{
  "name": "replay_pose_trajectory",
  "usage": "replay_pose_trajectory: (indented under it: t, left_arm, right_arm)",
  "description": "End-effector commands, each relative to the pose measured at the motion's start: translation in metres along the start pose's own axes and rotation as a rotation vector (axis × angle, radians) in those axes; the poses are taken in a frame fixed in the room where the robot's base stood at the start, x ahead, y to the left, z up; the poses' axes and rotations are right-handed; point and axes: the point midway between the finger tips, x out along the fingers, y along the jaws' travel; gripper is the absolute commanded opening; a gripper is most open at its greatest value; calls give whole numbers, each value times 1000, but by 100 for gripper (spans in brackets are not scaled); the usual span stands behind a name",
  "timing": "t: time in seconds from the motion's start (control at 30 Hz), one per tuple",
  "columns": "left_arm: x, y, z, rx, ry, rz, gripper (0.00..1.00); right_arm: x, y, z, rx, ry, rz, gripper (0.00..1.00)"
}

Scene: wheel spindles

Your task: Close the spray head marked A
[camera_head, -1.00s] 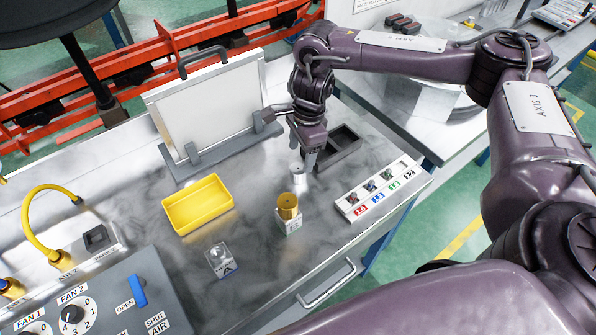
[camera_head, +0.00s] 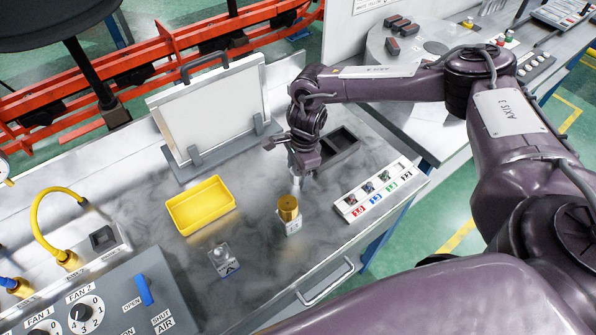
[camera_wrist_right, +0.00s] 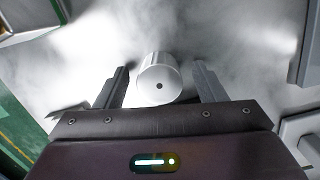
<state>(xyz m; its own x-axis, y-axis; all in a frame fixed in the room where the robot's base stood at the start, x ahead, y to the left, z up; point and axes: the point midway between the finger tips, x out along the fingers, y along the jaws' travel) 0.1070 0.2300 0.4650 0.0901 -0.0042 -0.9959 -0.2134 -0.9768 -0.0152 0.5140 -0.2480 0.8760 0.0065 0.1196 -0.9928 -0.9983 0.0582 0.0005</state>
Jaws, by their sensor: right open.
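A block marked A (camera_head: 225,268) with a shiny silver top stands at the front of the bench. A brass cylinder (camera_head: 288,207) stands on a white labelled block to its right. A silver cylinder (camera_wrist_right: 159,78) with a small dark hole in its end stands behind the brass one, largely hidden by my gripper in the head view. My right gripper (camera_wrist_right: 160,68) is open, with one finger on each side of the silver cylinder in the wrist view; I cannot tell whether they touch it. My left gripper is not in view.
A yellow tray (camera_head: 200,206) lies left of the brass cylinder. A framed white panel (camera_head: 208,105) stands at the back. A dark tray (camera_head: 345,140) and a white numbered rack (camera_head: 376,190) are on the right. A grey control panel (camera_head: 125,300) is at front left.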

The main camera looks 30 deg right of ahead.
Motion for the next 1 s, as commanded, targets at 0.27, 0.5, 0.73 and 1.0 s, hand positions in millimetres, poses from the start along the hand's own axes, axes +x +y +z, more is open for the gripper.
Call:
replay_pose_trajectory:
  t: [0.27, 0.5, 0.73, 1.0]
  left_arm:
    - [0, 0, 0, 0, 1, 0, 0]
    - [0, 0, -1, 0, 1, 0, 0]
    - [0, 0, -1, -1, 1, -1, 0]
    - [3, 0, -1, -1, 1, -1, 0]
  right_arm:
    - [0, 0, 0, 0, 0, 0, 56]
    - [0, 0, 0, 0, 0, 0, 24]
    - [0, 0, 0, 0, -1, 0, 16]
    - [-11, 0, 2, -1, -2, -1, 16]
